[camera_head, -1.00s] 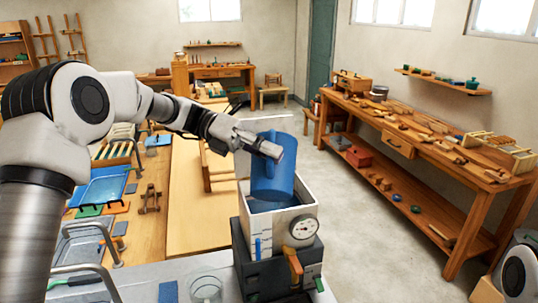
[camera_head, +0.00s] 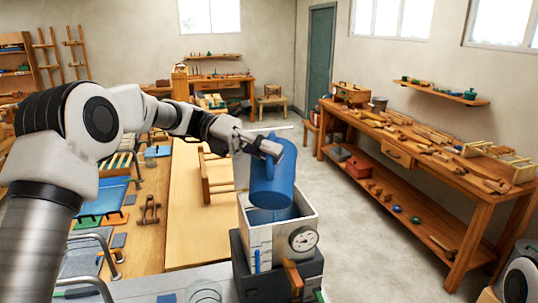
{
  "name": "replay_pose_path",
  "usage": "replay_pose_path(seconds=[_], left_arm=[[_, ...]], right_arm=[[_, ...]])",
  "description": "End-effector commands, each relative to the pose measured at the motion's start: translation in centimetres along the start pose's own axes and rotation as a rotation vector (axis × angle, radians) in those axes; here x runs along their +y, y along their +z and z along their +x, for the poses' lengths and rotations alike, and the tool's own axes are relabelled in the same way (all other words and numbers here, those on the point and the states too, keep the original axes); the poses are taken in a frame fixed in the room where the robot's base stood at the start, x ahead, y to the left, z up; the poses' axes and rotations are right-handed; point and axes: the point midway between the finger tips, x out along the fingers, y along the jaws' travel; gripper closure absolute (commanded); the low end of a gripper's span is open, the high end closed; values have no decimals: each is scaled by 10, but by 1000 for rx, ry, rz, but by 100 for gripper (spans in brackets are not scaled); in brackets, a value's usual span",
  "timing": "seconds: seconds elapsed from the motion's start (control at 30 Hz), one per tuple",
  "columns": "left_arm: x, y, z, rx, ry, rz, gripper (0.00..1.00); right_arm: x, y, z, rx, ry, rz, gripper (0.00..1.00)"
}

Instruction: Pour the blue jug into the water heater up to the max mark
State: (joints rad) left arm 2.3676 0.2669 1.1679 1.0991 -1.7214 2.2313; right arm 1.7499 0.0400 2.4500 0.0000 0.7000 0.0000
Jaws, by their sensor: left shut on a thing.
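The blue jug (camera_head: 272,181) is held over the open top of the water heater, its lower part at the opening. My left gripper (camera_head: 264,147) is shut on the jug near its upper part. The water heater (camera_head: 262,238) is a white square box on a dark base, with a round dial (camera_head: 303,239) and marks on its front. A blue level strip shows low on its front left. Blue shows inside the box below the jug; I cannot tell how high the water stands. My right gripper is not in view.
A clear glass (camera_head: 205,293) stands on the light surface left of the heater. A wooden workbench (camera_head: 195,235) with tools and a blue tray (camera_head: 105,195) lies to the left. A long bench (camera_head: 440,170) stands at the right beyond open floor.

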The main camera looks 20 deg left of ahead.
Motion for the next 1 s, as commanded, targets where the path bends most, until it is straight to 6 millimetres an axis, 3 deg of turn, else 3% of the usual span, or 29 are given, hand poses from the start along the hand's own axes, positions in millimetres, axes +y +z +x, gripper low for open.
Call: replay_pose_path(seconds=[1.0], left_arm=[[-10,1,-1,-3,-29,-69,100]], right_arm=[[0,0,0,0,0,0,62]])
